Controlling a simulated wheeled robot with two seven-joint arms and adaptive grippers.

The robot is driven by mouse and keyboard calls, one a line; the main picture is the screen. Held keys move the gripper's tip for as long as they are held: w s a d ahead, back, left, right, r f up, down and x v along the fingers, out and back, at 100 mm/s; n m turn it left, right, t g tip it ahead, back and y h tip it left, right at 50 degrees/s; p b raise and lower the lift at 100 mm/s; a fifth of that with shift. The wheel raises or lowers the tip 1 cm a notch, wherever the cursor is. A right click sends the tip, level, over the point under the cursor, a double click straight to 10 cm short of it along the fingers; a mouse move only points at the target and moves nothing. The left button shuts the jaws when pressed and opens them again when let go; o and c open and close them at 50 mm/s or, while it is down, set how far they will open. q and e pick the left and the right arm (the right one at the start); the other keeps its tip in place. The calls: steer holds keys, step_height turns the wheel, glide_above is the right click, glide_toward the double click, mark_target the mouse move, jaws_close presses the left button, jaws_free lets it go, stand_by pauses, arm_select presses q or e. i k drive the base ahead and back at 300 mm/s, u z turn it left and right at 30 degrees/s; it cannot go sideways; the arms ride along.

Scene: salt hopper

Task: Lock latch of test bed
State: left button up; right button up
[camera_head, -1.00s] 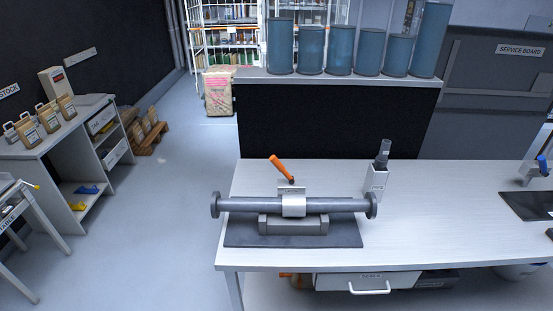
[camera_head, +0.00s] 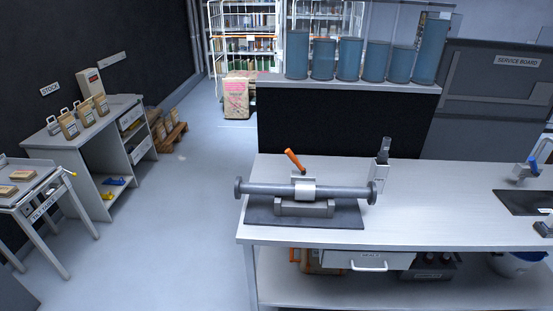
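The test bed holds a grey flanged pipe (camera_head: 255,189) lying across a grey cradle (camera_head: 304,208) on a dark mat (camera_head: 347,216), on the white workbench. A light clamp band (camera_head: 305,190) goes over the middle of the pipe. The latch's orange handle (camera_head: 294,160) stands up behind the clamp, tilted to the upper left. Neither of my grippers shows in the head view.
The white workbench (camera_head: 430,200) has clear top right of the mat. A grey holder (camera_head: 379,172) with an upright tool stands near the pipe's right end. A drawer (camera_head: 368,260) is under the top. The floor (camera_head: 175,235) left of the bench is clear.

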mark_target(291, 156)
steer(key=u, duration=1.35)
steer(key=i, duration=2.15)
